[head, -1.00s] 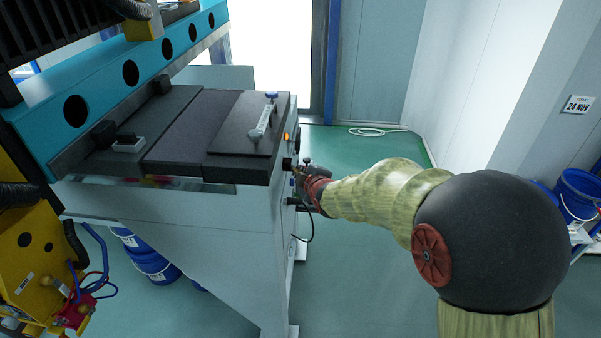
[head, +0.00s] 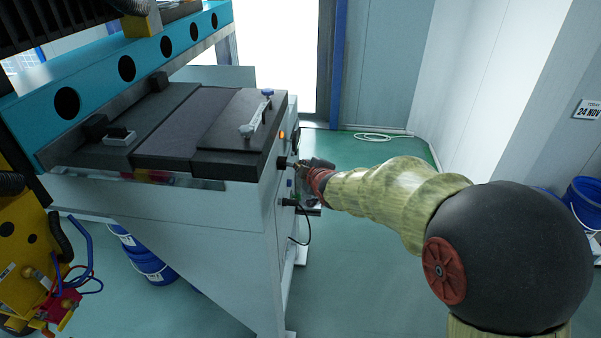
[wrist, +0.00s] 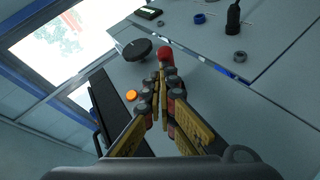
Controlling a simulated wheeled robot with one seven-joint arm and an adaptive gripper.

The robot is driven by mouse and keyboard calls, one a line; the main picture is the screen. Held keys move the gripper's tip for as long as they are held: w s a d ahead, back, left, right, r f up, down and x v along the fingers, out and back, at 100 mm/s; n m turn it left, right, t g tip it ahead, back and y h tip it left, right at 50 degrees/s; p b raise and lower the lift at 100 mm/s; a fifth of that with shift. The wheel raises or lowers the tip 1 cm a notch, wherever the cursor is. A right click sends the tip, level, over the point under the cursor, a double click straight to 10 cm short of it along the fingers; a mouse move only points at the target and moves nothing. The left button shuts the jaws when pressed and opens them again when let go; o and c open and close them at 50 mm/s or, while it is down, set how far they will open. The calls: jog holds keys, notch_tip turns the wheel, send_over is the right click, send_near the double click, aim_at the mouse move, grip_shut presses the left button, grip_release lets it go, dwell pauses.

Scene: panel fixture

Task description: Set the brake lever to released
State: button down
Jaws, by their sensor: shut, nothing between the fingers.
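A red ball-shaped knob (wrist: 165,53), which looks like the end of the brake lever, shows just beyond my fingertips in the wrist view. The lever's shaft is mostly hidden by the fingers, so its setting cannot be read. My gripper (wrist: 161,80) is shut and empty, its tips close to the knob; I cannot tell whether they touch it. In the head view my gripper (head: 302,166) is at the side panel of the grey machine (head: 240,230), small and partly hidden by my wrist.
A dark round knob (wrist: 137,49) and an orange button (wrist: 131,95) sit left of the fingers. A black plug-like part (wrist: 233,20) and a blue ring (wrist: 199,18) are at the upper right. A cable hangs below the panel. Green floor (head: 365,150) lies open behind my arm.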

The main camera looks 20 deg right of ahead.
jog(key=shift+w+d, duration=1.15)
jog(key=shift+w, duration=0.05)
jog(key=shift+w+d, duration=0.25)
jog(key=shift+w, duration=0.45)
jog(key=shift+w+d, duration=0.25)
jog(key=shift+w, duration=0.4)
jog(key=shift+a+b, duration=0.15)
jog(key=shift+b, duration=0.35)
